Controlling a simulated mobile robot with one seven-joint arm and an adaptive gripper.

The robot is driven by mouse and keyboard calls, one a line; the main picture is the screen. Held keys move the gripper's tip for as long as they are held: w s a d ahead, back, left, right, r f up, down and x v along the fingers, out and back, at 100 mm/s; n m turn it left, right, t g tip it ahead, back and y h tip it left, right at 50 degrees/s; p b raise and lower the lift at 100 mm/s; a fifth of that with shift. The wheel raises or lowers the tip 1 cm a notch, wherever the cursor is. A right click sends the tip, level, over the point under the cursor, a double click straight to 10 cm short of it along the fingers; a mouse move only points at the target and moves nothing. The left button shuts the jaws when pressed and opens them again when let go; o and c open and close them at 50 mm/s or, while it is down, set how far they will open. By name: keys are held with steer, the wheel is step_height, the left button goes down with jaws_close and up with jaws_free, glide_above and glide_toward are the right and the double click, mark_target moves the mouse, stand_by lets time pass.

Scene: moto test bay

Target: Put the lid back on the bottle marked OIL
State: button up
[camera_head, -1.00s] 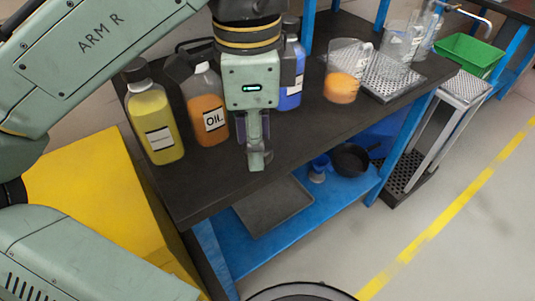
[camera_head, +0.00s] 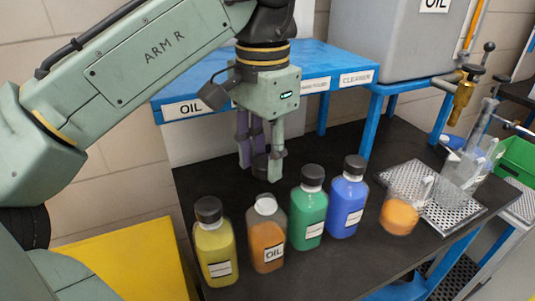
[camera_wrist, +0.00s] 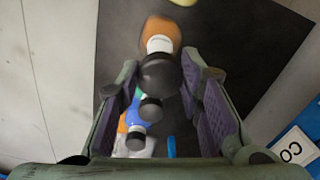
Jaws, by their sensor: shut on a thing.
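The bottle marked OIL (camera_head: 267,240) stands upright on the dark bench, orange inside, its white neck uncovered. It also shows in the wrist view (camera_wrist: 161,27), just beyond the lid. My gripper (camera_head: 260,160) points down behind the row of bottles, shut on a black lid (camera_head: 262,167). In the wrist view the lid (camera_wrist: 160,73) sits between the two fingers of my gripper (camera_wrist: 165,85). The lid is apart from the bottle in the head view. The lid's underside is hidden.
A yellow bottle (camera_head: 216,250), a green bottle (camera_head: 307,212) and a blue bottle (camera_head: 347,203), all black-capped, flank the OIL bottle closely. A beaker of orange liquid (camera_head: 400,215) stands to the right by a perforated tray (camera_head: 455,212). A blue shelf (camera_head: 345,65) stands behind.

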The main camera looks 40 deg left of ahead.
mark_target(264, 201)
steer(key=shift+f+b, duration=1.65)
steer(key=shift+f, duration=1.25)
steer(key=shift+r+p, duration=0.1)
steer(key=shift+p, duration=0.75)
steer(key=shift+f+p, duration=0.25)
steer(key=shift+p, duration=0.6)
stand_by(0.4)
stand_by(0.3)
steer(key=o, duration=0.8)
steer(key=shift+o, duration=0.2)
steer(key=o, duration=0.4)
steer(key=shift+o, duration=0.2)
